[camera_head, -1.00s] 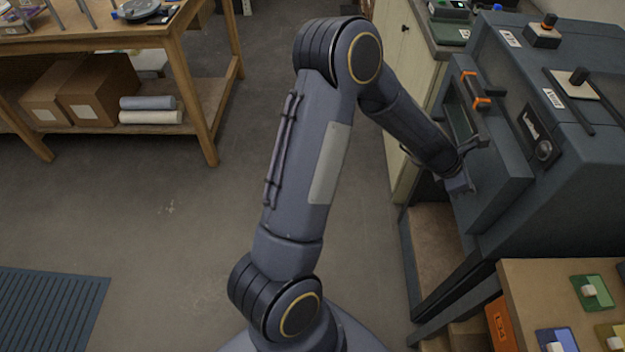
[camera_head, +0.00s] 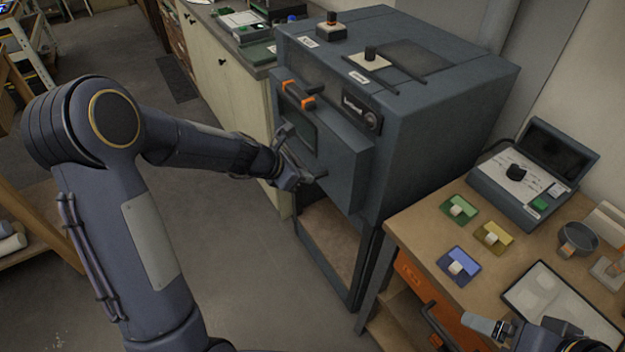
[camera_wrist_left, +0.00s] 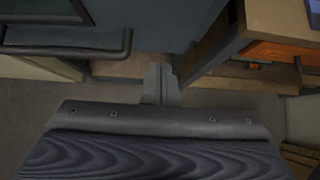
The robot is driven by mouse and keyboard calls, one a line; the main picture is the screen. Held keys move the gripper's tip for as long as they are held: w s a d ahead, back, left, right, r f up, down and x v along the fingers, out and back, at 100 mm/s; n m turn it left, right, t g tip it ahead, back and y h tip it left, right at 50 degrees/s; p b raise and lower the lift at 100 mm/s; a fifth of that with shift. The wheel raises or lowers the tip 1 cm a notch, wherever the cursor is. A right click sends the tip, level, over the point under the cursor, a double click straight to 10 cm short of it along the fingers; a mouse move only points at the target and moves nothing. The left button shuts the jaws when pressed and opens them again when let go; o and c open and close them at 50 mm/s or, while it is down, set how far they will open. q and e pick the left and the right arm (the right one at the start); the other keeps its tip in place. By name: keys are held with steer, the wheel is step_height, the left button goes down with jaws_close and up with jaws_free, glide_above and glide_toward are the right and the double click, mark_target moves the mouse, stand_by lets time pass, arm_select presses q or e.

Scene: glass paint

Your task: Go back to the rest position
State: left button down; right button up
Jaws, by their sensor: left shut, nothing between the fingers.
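My left arm comes in from the left in the head view and reaches toward the front of a blue-grey furnace (camera_head: 430,110). My left gripper (camera_head: 291,178) is in front of the furnace door (camera_head: 340,165); whether it touches the door cannot be told. In the left wrist view its two fingers (camera_wrist_left: 161,84) are pressed together and empty. The dark bar handle (camera_wrist_left: 70,50) on the furnace front lies to their upper left. My right gripper (camera_head: 490,328) is partly in view at the lower right, by the wooden table; its jaw state is unclear.
The wooden table (camera_head: 410,235) right of the furnace holds green (camera_head: 459,209), yellow (camera_head: 492,237) and blue (camera_head: 459,265) trays, a dark open-lidded device (camera_head: 520,185), a cup (camera_head: 577,239) and a white-topped tray (camera_head: 555,300). Open floor (camera_head: 250,270) lies left of the furnace.

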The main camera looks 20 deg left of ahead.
arm_select(q)
steer(key=v, duration=0.4)
steer(key=shift+s, duration=0.15)
steer(key=s+d+r+m, duration=0.2)
steer(key=s+r+m, duration=0.7)
steer(key=s+m, duration=0.55)
steer(key=s+f+m+g+y, duration=0.1)
steer(key=s+m+y, duration=0.1)
steer(key=s+m, duration=0.9)
steer(key=s, duration=0.2)
steer(key=shift+s+a+f+m, duration=0.3)
steer(key=shift+s+m, duration=0.05)
